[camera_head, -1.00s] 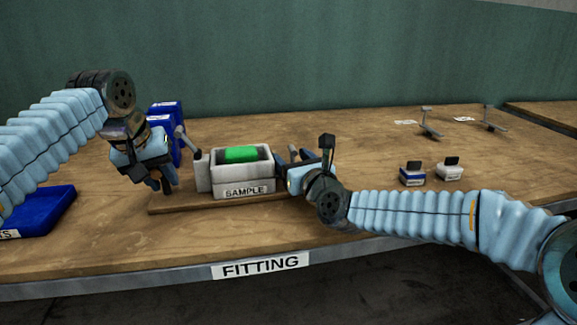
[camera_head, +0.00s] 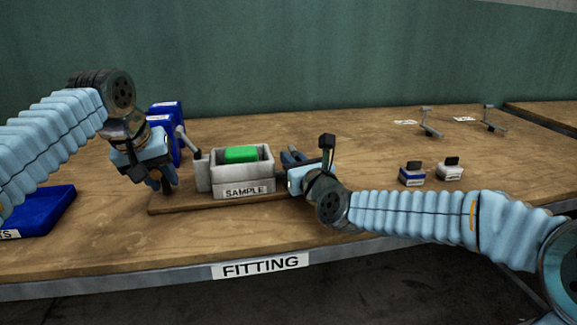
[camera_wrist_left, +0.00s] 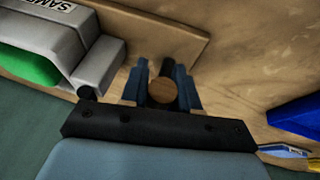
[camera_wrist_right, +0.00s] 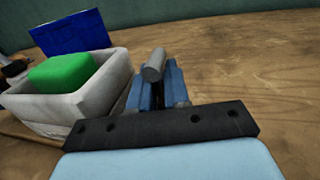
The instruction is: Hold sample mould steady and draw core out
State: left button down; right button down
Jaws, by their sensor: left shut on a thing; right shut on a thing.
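The grey sample mould (camera_head: 243,191), labelled SAMPLE, sits on a wooden board, its top open. A green block (camera_head: 240,154) lies in its cavity; in the right wrist view its top (camera_wrist_right: 62,72) stands above the rim. My left gripper (camera_head: 163,184) is left of the mould, shut on a round wooden peg (camera_wrist_left: 162,91) over the board. My right gripper (camera_head: 294,159) is at the mould's right end, shut on a grey cylindrical bar (camera_wrist_right: 154,66). I cannot tell whether that bar still touches the mould.
The wooden board (camera_head: 178,206) lies near the FITTING front edge. Blue bins (camera_head: 167,107) stand behind, and a blue tray (camera_head: 45,211) lies left.

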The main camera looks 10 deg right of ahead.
jog(key=shift+d, duration=0.2)
pick_arm(q)
jog(key=shift+a, duration=0.1)
pick_arm(e)
jog(key=shift+w+d, duration=0.1)
jog(key=shift+d, duration=3.45)
jog(key=c, duration=1.1)
grip_release()
jog(key=shift+o, duration=0.4)
jog(key=shift+a, duration=0.1)
